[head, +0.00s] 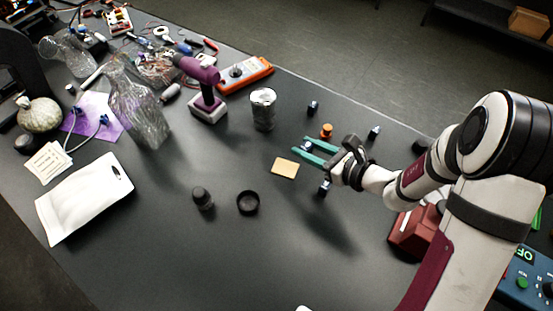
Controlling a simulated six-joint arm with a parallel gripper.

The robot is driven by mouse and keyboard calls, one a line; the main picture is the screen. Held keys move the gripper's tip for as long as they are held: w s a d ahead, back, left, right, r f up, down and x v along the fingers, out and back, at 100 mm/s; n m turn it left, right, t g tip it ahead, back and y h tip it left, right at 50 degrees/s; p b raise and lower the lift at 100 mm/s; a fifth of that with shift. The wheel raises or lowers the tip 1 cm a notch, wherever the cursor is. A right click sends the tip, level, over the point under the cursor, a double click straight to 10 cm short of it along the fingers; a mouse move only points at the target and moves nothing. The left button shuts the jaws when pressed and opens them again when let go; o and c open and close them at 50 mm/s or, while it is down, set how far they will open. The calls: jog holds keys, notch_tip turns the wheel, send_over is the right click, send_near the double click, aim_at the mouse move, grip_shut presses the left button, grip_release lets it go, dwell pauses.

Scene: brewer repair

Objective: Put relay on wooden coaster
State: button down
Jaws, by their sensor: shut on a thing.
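The wooden coaster (285,168) is a small tan square lying flat on the dark table near the middle. My gripper (305,147) has teal fingers and reaches in from the right, just beyond and to the right of the coaster. It is shut on a small dark and pale part, likely the relay (308,146), which shows between the fingertips. The fingers hide much of it. Its exact height above the table cannot be told.
Similar small dark parts stand nearby (312,107), (374,132), (324,187), with an orange part (326,131) beside the fingers. A can (263,109), a black ring (248,203) and a dark jar (202,198) stand around. The table in front of the coaster is clear.

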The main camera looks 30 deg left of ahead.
jog(key=w+d+m+t, duration=0.2)
jog(key=d, duration=0.3)
jog(key=h, duration=0.1)
send_over(286, 169)
jog(key=f, duration=0.6)
jog(key=shift+w+d+f, duration=0.1)
jog(key=shift+d, duration=0.1)
jog(key=shift+t, duration=0.4)
jog(key=shift+a+f, duration=0.2)
jog(key=shift+f, duration=1.95)
jog(key=shift+f, duration=0.1)
jog(key=c, duration=0.5)
grip_release()
